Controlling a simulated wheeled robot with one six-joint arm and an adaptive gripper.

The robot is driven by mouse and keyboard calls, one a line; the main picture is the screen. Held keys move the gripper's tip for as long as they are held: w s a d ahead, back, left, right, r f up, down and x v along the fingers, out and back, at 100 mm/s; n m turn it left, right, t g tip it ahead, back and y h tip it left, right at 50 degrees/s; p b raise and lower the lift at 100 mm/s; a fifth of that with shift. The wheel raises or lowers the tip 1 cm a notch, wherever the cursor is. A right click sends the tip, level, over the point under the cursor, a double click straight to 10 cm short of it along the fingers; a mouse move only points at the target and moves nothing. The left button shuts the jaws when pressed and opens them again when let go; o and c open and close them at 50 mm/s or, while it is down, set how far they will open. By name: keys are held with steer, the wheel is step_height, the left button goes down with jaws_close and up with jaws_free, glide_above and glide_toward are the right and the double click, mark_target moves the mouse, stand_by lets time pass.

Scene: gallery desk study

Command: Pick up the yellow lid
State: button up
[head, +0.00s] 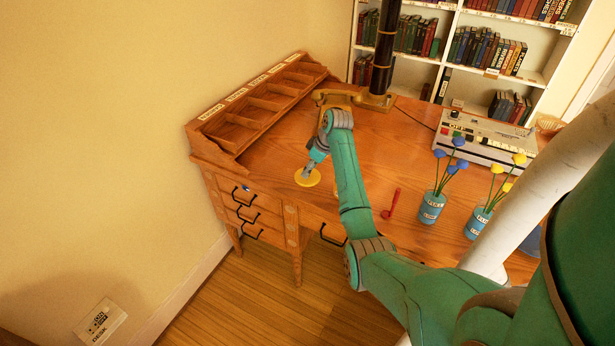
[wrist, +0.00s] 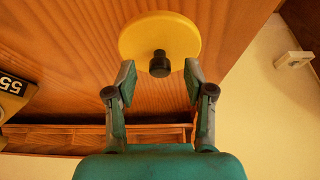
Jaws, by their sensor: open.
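The yellow lid (wrist: 150,30) is a round disc with a dark knob (wrist: 160,64) at its middle. It lies on the wooden desk near the left front edge, where the head view shows it (head: 308,177). My gripper (wrist: 158,82) is open, with one finger on each side of the knob and a gap on both sides. In the head view my gripper (head: 311,168) is just above the lid and hides part of it. I cannot tell the exact height of the fingertips over the lid.
A wooden pigeonhole rack (head: 262,100) stands along the desk's left edge. A red tool-like thing (head: 391,204) lies to the right. Blue tins with flowers (head: 431,208) and a machine with buttons (head: 480,138) stand further right. A black column on a brass base (head: 373,98) is at the back.

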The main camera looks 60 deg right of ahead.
steer(key=shift+x, duration=0.85)
steer(key=shift+r, duration=0.1)
steer(key=shift+c, duration=0.3)
jaws_close()
